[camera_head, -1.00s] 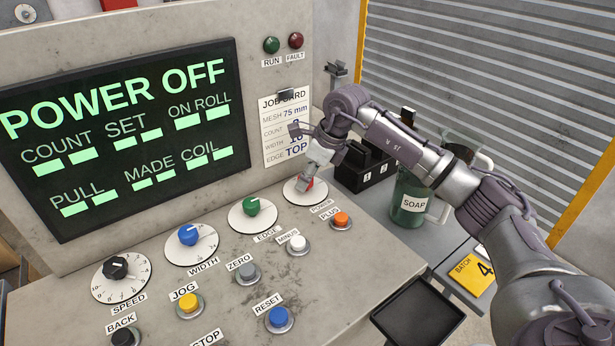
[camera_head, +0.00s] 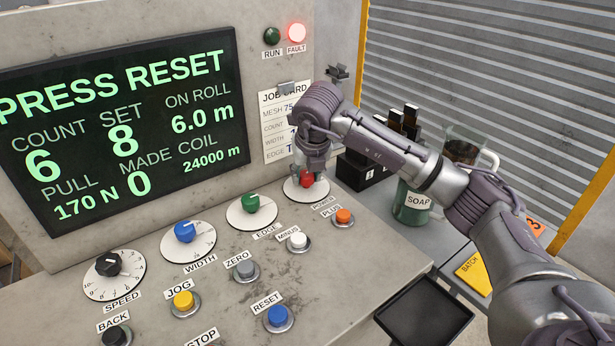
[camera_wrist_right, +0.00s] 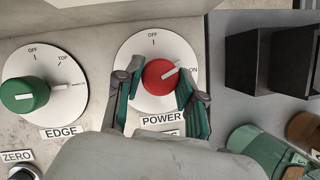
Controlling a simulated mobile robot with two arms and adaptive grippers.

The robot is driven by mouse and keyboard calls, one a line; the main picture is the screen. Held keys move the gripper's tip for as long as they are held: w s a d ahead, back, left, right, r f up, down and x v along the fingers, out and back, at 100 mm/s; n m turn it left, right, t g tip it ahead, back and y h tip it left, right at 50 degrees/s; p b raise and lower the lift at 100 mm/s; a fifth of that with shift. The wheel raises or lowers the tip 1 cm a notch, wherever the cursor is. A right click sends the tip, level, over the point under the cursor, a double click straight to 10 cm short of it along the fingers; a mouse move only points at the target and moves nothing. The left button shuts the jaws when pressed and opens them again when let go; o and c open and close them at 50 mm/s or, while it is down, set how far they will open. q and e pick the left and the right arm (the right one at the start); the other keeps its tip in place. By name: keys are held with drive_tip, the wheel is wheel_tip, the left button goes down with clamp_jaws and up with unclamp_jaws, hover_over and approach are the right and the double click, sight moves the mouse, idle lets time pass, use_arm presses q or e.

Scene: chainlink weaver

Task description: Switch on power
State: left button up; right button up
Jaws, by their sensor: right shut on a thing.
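The red power knob (camera_head: 306,180) sits on a white dial at the right end of the knob row. In the right wrist view the red power knob (camera_wrist_right: 159,76) has its white pointer toward ON. My right gripper (camera_head: 312,172) comes down on it from above, its fingers on either side of the knob. In the right wrist view my right gripper (camera_wrist_right: 157,92) is shut on the knob. The display (camera_head: 125,130) reads PRESS RESET with count 6 and set 8. The red fault lamp (camera_head: 297,33) is lit. My left gripper is not in view.
Blue, green and black knobs stand left of the power knob. The orange plus button (camera_head: 343,216) and white minus button (camera_head: 297,241) are close in front. The blue reset button (camera_head: 278,318) is nearer.

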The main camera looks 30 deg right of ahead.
drive_tip(key=shift+w+a+r+m+h+b, duration=0.1)
drive_tip(key=shift+m+h+b, duration=0.65)
drive_tip(key=shift+m, duration=1.55)
drive_tip(key=shift+g, duration=0.3)
drive_tip(key=o, duration=1.1)
drive_tip(key=shift+r, duration=0.2)
drive_tip(key=v, duration=1.1)
drive_tip(key=shift+a+r, duration=0.2)
drive_tip(key=shift+a, duration=0.05)
